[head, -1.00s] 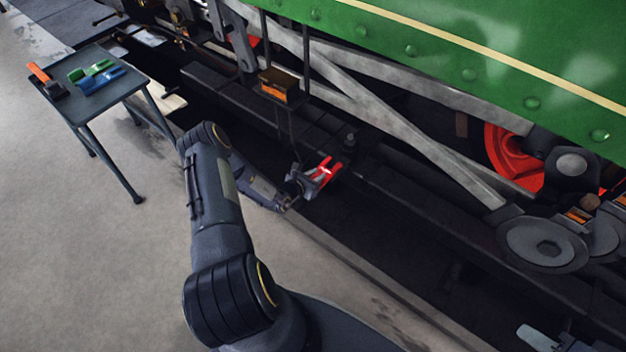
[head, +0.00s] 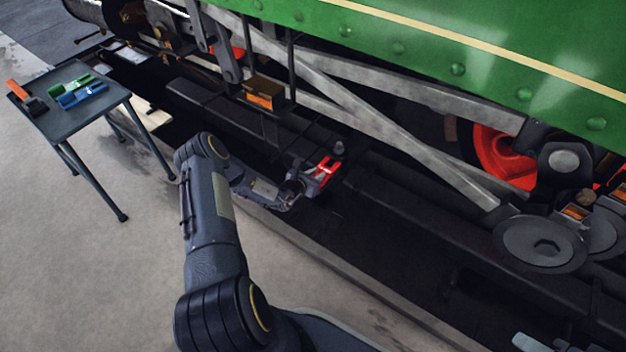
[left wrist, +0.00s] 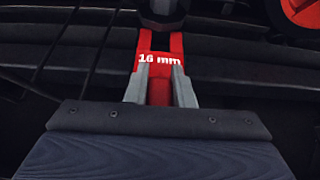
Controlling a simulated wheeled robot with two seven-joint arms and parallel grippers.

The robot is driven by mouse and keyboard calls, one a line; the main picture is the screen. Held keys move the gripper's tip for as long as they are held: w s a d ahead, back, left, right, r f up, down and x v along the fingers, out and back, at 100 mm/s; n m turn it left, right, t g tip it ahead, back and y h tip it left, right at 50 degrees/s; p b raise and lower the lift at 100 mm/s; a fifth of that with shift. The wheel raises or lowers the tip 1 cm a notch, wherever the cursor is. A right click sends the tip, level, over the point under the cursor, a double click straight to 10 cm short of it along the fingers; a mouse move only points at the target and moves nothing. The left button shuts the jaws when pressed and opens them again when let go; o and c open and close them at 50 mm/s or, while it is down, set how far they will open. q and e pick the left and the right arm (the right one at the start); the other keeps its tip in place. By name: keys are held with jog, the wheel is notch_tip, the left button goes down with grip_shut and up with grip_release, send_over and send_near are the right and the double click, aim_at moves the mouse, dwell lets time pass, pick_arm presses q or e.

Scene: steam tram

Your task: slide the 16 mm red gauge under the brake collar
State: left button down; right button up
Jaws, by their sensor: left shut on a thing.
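The red gauge (head: 326,168) is a forked plate marked "16 mm", and the mark reads upright in the left wrist view (left wrist: 160,60). My left gripper (head: 304,182) is shut on its near end; the two grey fingers (left wrist: 160,88) clasp it from both sides. The fork's two prongs point away from me toward a dark round collar (left wrist: 163,12), which shows in the head view as a grey-capped post (head: 338,149). The prong tips reach the collar's near edge; whether they are under it is hidden. A pale part at the bottom right (head: 530,343) may be my right gripper, cut off by the frame.
A small dark table (head: 75,118) at left holds green (head: 70,82), blue (head: 82,95) and orange-and-black (head: 28,98) pieces. Dark beams, grey rods (head: 400,145) and the tram's green side (head: 440,40) crowd the area around the collar.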

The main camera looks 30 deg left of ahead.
aim_at(324, 166)
pick_arm(q)
jog(key=shift+w+d+b, duration=0.2)
jog(key=shift+w+b, duration=0.85)
jog(key=shift+w, duration=1.3)
jog(key=c, duration=1.2)
grip_release()
jog(key=shift+o, duration=0.2)
